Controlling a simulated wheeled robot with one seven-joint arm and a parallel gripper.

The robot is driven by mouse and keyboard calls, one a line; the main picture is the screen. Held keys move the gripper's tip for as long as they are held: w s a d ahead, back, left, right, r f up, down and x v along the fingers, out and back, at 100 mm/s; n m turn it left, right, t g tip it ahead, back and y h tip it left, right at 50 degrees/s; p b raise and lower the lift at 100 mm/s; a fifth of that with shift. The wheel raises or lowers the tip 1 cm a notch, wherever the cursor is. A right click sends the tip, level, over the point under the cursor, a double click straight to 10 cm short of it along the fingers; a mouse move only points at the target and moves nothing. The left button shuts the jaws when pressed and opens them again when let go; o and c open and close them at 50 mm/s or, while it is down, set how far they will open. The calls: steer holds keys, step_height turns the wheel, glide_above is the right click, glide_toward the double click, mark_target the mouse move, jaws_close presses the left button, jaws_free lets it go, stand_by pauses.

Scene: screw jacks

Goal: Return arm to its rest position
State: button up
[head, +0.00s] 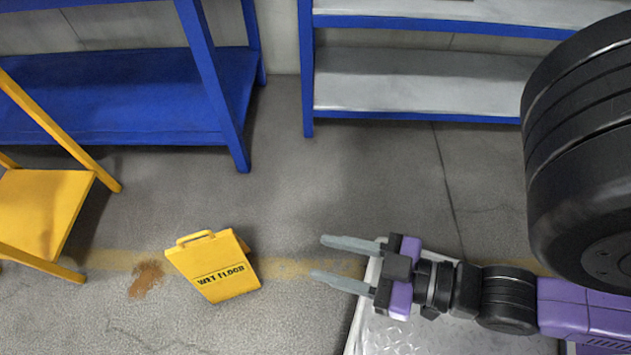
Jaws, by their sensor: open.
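My gripper (330,260) is in the lower middle of the head view, at the end of my purple and black arm. Its two grey fingers point left and stand apart, with nothing between them. The arm comes in from the right edge, above a grey metal surface (390,335). The base of that surface is cut off by the bottom of the frame.
A yellow wet floor sign (215,268) stands left of my gripper, beside a brown stain (146,278). Blue shelving (110,95) and a grey shelf with blue edges (420,82) stand behind. A yellow frame (40,205) is at far left. Floor between is clear.

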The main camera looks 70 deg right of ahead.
step_height(320, 180, up, 28)
steer(key=p, duration=2.7)
steer(key=shift+p, duration=0.35)
